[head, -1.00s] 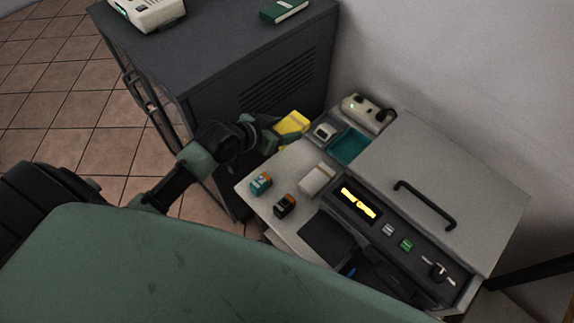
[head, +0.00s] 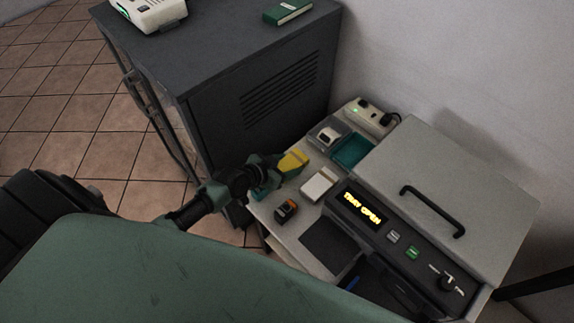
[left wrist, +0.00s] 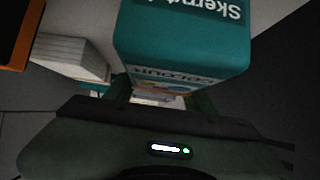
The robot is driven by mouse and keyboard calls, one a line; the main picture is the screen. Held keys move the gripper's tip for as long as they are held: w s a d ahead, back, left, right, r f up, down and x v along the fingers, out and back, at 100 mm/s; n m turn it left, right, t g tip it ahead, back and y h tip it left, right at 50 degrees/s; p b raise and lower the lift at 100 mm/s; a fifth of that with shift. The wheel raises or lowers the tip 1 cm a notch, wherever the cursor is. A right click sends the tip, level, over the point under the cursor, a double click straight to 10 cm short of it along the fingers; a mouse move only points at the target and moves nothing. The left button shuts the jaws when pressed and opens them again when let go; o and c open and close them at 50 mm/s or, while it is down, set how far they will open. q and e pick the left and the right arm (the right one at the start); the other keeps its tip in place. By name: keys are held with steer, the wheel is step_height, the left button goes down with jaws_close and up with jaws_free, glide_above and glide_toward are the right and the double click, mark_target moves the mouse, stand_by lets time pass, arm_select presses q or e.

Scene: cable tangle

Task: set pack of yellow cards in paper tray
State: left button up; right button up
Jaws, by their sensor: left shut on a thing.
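The pack of yellow cards (head: 293,161) is at the tip of my left gripper (head: 273,172), which is shut on it near the left edge of the pale worktop. A machine display (head: 361,209) reads "TRAY OPEN". A dark recess with a blue item (head: 352,284) shows below the panel; I cannot tell if this is the paper tray. My right gripper is not in view.
An orange-and-black box (head: 286,210) and a white block (head: 317,185) stand near the gripper. A teal bin (head: 352,149) and a power strip (head: 368,115) lie behind. A dark cabinet (head: 230,85) rises beyond the worktop.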

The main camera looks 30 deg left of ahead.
arm_select(q)
steer(key=shift+f, duration=0.1)
steer(key=o, duration=1.5)
